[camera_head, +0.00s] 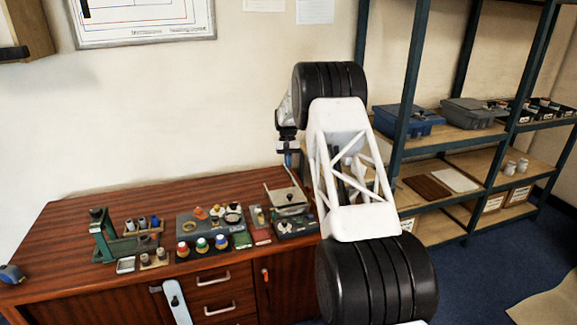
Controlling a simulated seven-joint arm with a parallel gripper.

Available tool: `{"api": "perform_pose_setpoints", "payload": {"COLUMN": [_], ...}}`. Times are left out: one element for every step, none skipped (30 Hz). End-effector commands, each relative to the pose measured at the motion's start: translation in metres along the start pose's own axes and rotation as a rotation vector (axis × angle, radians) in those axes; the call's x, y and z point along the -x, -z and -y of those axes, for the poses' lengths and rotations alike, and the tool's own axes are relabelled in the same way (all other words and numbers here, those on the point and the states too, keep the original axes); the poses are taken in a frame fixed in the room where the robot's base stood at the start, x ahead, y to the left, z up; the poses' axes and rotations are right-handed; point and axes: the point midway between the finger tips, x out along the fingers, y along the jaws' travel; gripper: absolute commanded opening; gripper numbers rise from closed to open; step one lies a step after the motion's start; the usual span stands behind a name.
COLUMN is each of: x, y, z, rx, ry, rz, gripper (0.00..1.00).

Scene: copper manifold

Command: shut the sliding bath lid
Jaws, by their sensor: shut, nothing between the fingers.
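A small bath unit (299,225) stands at the right end of the wooden bench. Its pale lid plate (283,208) lies on top, with a small dark knob on it. How far the lid is slid cannot be made out at this size. My gripper (288,164) is above and just behind the lid, pointing down. Its fingers are shut and empty. My white arm link stands just right of the bath and may hide part of its right side.
A green stand (103,238) is farther left. Shelving (445,142) rises behind my arm at right. The bench's back left (70,218) is clear.

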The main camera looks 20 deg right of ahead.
Motion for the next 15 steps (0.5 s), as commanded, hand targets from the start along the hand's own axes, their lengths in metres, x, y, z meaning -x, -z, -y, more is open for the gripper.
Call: {"api": "perform_pose_setpoints", "payload": {"x": [0.0, 0.0, 0.0, -0.0001, -0.0001, -0.0002, -0.0003, -0.0005, -0.0009, -0.0014, -0.002, -0.0032, -0.0046, -0.0063, -0.0085], "y": [0.0, 0.0, 0.0, 0.0, 0.0, -0.0002, -0.0003, -0.0006, -0.0012, -0.0017, -0.0022, -0.0032, -0.0042, -0.0053, -0.0069], "z": [0.0, 0.0, 0.0, 0.0, 0.0, 0.0, 0.0, 0.0, 0.0001, 0.0001, 0.0002, 0.0003, 0.0004, 0.0005, 0.0006], "rx": [0.0, 0.0, 0.0, 0.0, 0.0, 0.002, 0.005, 0.009, 0.017, 0.027, 0.04, 0.059, 0.078, 0.099, 0.132], "ry": [0.0, 0.0, 0.0, 0.0, 0.0, 0.0, 0.0, 0.0, 0.0, 0.0, 0.0, -0.001, -0.001, -0.002, -0.003], "rz": [0.0, 0.0, 0.0, 0.0, 0.0, -0.001, -0.002, -0.003, -0.006, -0.009, -0.013, -0.02, -0.025, -0.031, -0.042], "gripper": [0.0, 0.0, 0.0, 0.03, 0.08, 0.14, 0.18, 0.23, 0.29, 0.34, 0.38, 0.44, 0.49, 0.54, 0.54]}}
